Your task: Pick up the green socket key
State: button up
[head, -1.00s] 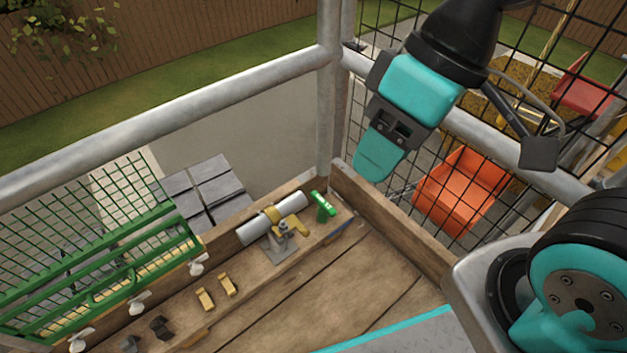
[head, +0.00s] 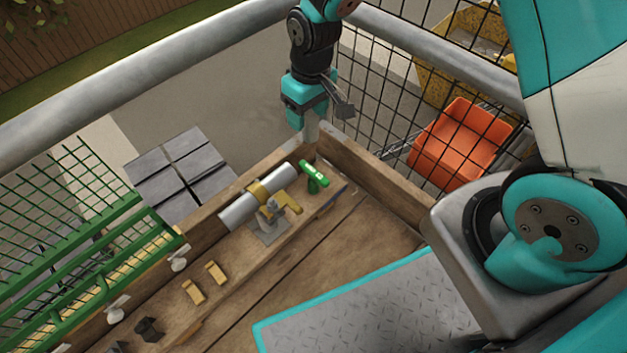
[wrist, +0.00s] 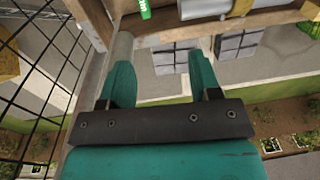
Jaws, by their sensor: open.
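The green socket key (head: 314,176) is T-shaped, with a green crossbar on a short stem. It stands on the wooden ledge near the corner of the platform in the head view. Part of it also shows at the top edge of the wrist view (wrist: 145,9). My gripper (head: 300,123) hangs above and behind the key, by the corner post, apart from it. In the wrist view, the two teal fingers (wrist: 158,58) are spread with nothing between them.
A grey cylinder (head: 237,212) in a yellow-handled clamp (head: 270,220) is beside the key. Wooden boards, metal rails and black mesh (head: 375,110) enclose the corner. An orange bin (head: 460,140) is beyond the mesh. Grey tiles (head: 180,170) lie outside, left.

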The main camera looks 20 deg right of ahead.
notch_tip(320, 180, down, 7)
jog(key=w+d, duration=0.1)
jog(key=d, duration=0.1)
jog(key=b, duration=0.8)
send_over(314, 171)
jog(key=shift+h, duration=0.4)
jog(key=f, duration=1.1)
jog(key=shift+a+f, duration=0.2)
jog(key=shift+f, duration=0.2)
notch_tip(314, 171, down, 6)
jog(key=b, duration=0.4)
jog(key=shift+d+b, duration=0.15)
jog(key=shift+b, duration=0.25)
jog(key=shift+f, duration=0.2)
grip_shut()
jog(key=shift+r, duration=0.1)
